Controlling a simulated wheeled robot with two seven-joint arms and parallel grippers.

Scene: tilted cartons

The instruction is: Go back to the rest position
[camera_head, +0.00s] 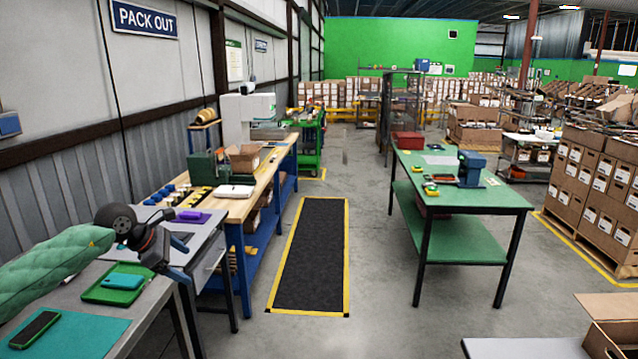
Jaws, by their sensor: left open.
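My left gripper (181,258) is at the lower left, at the end of my green-sleeved arm with a dark wrist. It is open, and I see nothing between its fingers. It is above the right end of the near grey table (150,319), just right of a green tray (92,294) that holds a teal phone-like item (122,281). A dark phone with a green edge (35,329) lies on a teal mat (80,335) at the near left. My arm hides part of the table. My right gripper is not in view.
A grey bench with a purple item (193,216) adjoins a wooden-topped workbench (236,207) farther back. A black floor mat (311,255) lies in the clear aisle. A green table (455,195) stands to the right. Open cartons (610,338) sit at the lower right.

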